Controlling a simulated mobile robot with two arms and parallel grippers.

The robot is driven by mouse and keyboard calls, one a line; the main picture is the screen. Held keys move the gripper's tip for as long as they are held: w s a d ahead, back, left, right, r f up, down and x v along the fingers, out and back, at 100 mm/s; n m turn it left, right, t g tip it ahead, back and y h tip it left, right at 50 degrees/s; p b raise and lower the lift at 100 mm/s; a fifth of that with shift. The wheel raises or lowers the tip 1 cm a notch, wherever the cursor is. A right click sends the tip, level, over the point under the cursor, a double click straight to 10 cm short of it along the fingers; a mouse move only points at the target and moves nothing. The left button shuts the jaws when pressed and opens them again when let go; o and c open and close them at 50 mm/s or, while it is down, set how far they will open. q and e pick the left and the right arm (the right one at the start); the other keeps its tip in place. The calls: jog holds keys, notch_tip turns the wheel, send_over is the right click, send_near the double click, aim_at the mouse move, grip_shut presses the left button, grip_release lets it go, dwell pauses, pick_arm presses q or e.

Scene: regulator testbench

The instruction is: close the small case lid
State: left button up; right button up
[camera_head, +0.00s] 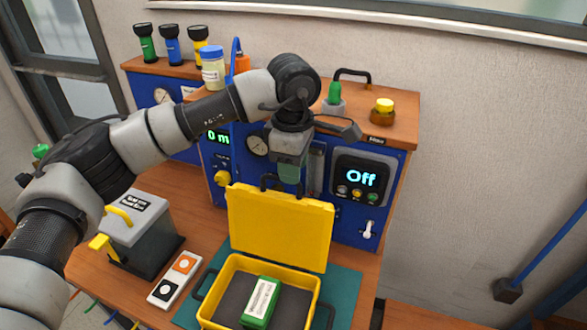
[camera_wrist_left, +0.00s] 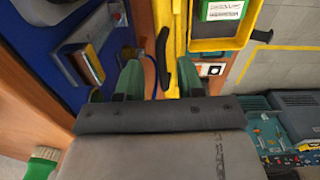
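The small yellow case (camera_head: 314,289) stands on the bench with its yellow lid (camera_head: 280,228) open and roughly upright. A green box with a white label (camera_head: 261,302) lies inside. Contact with the lid cannot be made out. My right gripper is not in view.
The blue test bench panel (camera_head: 340,222) with an "Off" display stands right behind the lid. A grey box with yellow levers (camera_head: 140,232) and a switch plate (camera_head: 174,279) sit left of the case. The case rests on a green mat (camera_head: 344,290).

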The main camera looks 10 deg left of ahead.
pick_arm(q)
jog(key=shift+f, duration=1.1)
grip_shut()
